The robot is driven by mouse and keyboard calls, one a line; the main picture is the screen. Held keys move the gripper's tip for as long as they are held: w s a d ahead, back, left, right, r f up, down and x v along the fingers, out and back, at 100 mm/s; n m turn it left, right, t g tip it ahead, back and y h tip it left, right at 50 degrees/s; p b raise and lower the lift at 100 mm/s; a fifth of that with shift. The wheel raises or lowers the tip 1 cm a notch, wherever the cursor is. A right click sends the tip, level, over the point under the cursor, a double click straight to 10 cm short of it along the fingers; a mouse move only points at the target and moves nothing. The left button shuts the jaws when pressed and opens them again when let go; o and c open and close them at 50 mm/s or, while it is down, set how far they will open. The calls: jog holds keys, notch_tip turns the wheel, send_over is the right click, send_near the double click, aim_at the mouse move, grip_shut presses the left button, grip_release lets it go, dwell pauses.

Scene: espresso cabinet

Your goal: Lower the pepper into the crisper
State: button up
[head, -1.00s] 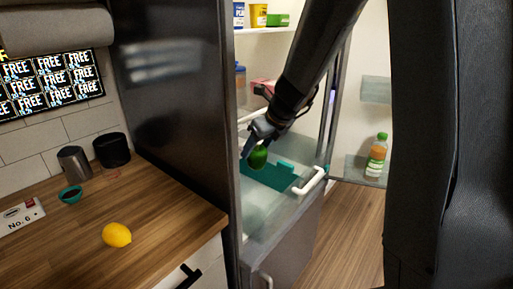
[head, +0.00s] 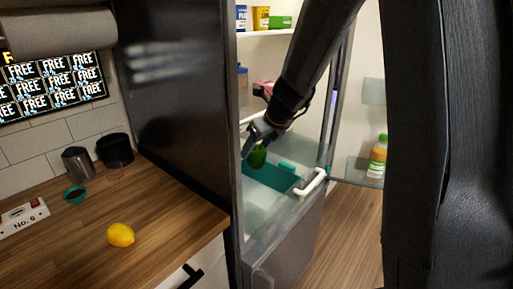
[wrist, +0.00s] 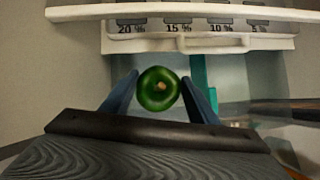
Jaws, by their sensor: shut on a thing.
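The green pepper (head: 258,157) is between the fingers of my gripper (head: 254,148) in the head view. In the wrist view the pepper (wrist: 158,89) shows its stem end, with a finger of my gripper (wrist: 159,92) on each side. My gripper is shut on it. The crisper (head: 262,220) is an open clear drawer with a white handle (head: 312,182) in the lower fridge. The gap between pepper and drawer floor is hard to judge.
A white shelf edge with percent labels (wrist: 190,42) lies just beyond the pepper in the wrist view. The open fridge door with a bottle (head: 377,160) stands at the right. A lemon (head: 121,235) lies on the wooden counter (head: 165,205) at the left.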

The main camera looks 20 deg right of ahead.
jog(key=shift+f, duration=0.15)
notch_tip(320, 180, down, 15)
jog(key=b, duration=1.4)
jog(key=shift+f, duration=0.2)
dwell(1.3)
jog(key=shift+f+b, duration=2.5)
jog(key=shift+b, duration=0.15)
dwell(1.6)
